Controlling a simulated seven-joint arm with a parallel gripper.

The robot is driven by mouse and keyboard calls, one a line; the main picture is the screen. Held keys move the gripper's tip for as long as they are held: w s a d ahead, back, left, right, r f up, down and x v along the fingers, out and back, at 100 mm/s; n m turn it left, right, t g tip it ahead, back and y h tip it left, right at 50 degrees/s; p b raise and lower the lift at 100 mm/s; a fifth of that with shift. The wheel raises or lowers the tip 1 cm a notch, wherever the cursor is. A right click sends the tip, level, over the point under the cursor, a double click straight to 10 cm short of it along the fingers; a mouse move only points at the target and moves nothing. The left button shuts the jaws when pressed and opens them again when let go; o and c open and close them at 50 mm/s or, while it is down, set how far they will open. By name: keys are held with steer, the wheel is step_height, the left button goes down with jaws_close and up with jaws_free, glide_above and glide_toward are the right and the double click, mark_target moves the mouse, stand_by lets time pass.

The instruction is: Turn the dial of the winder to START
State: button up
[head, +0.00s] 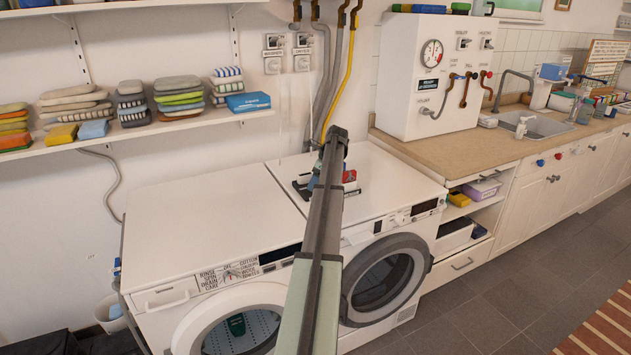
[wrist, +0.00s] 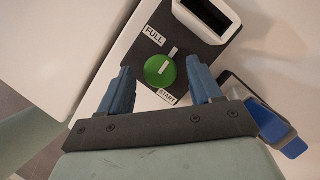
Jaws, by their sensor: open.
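The winder's dial is a round green knob (wrist: 160,70) on a dark grey panel (wrist: 187,50) in the wrist view. A white pointer line on the knob points to the upper right. The FULL label (wrist: 153,36) is above the knob and the START label (wrist: 167,97) is below it. My gripper (wrist: 160,64) is open, with one blue finger on each side of the knob. I cannot tell whether the fingers touch it. In the head view the winder (head: 350,187) sits on the right-hand machine, mostly hidden behind my arm.
A white frame with a dark opening (wrist: 208,16) adjoins the panel. A blue and dark object (wrist: 290,146) lies right of my gripper. Two white front-loading machines (head: 200,225) stand side by side, their tops largely clear. A shelf (head: 150,130) with folded cloths hangs behind.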

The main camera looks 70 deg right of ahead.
steer(key=shift+c, duration=0.2)
steer(key=c, duration=1)
steer(key=shift+d+n, duration=0.1)
steer(key=shift+n, duration=0.3)
steer(key=n, duration=0.2)
steer(key=n+y, duration=0.2)
steer(key=n, duration=0.1)
steer(key=shift+w+d+n+g, duration=0.1)
steer(key=shift+d+n+g, duration=0.2)
steer(key=shift+g, duration=0.1)
steer(key=n+y, duration=0.1)
steer(key=n, duration=0.2)
steer(key=shift+w+n+g, duration=0.1)
steer(key=shift+n+g, duration=0.2)
steer(key=shift+g, duration=0.1)
steer(key=shift+n+g+y, duration=0.5)
steer(key=shift+n+g, duration=0.2)
steer(key=shift+n, duration=1.1)
